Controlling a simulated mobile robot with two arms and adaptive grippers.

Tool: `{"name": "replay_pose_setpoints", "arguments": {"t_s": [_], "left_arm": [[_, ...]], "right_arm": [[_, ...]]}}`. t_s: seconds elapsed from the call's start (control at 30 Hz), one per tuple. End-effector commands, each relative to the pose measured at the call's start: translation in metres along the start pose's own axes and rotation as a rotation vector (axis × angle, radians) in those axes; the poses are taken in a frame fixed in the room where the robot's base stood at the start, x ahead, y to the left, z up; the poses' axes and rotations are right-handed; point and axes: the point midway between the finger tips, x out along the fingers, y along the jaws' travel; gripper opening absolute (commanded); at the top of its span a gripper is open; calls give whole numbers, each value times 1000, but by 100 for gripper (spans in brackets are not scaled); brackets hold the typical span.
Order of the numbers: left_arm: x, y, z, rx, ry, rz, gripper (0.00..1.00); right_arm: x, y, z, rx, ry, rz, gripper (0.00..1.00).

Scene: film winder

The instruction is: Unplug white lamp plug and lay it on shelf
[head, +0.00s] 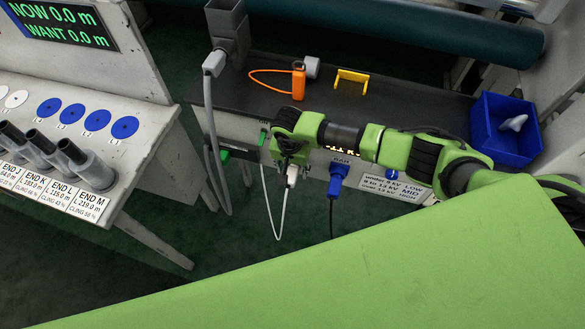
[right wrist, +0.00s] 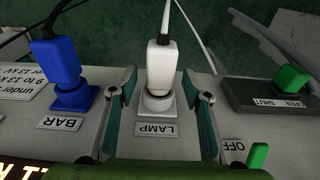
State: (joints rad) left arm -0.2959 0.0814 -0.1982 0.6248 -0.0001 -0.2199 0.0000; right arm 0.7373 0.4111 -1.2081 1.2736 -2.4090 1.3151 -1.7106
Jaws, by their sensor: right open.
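My right gripper (right wrist: 160,95) is open, with one finger on each side of the plug; a gap shows on both sides. The dark shelf (head: 225,95) lies behind the socket panel in the head view. My left gripper is not in view.
A blue plug (right wrist: 66,75) in the BAR socket and a green OPEN/SHUT switch (right wrist: 291,79) flank the lamp plug.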

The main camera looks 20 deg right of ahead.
Motion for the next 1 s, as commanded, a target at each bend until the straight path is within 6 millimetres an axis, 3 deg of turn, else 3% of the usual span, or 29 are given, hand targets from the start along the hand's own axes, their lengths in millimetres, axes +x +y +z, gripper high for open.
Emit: {"name": "replay_pose_setpoints", "arguments": {"t_s": [0.37,0.53,0.57,0.63,0.67,0.73,1.0], "left_arm": [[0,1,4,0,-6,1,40],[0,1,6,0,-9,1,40],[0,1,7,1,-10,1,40],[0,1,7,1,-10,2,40],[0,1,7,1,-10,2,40],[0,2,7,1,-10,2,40],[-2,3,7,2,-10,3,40]], "right_arm": [[7,0,0,1,1,0,44],[7,0,0,1,1,0,6],[7,0,0,1,1,0,1],[7,0,0,1,1,0,1],[7,0,0,1,1,0,17],[7,0,0,1,1,0,0],[6,0,2,0,0,0,0]]}}
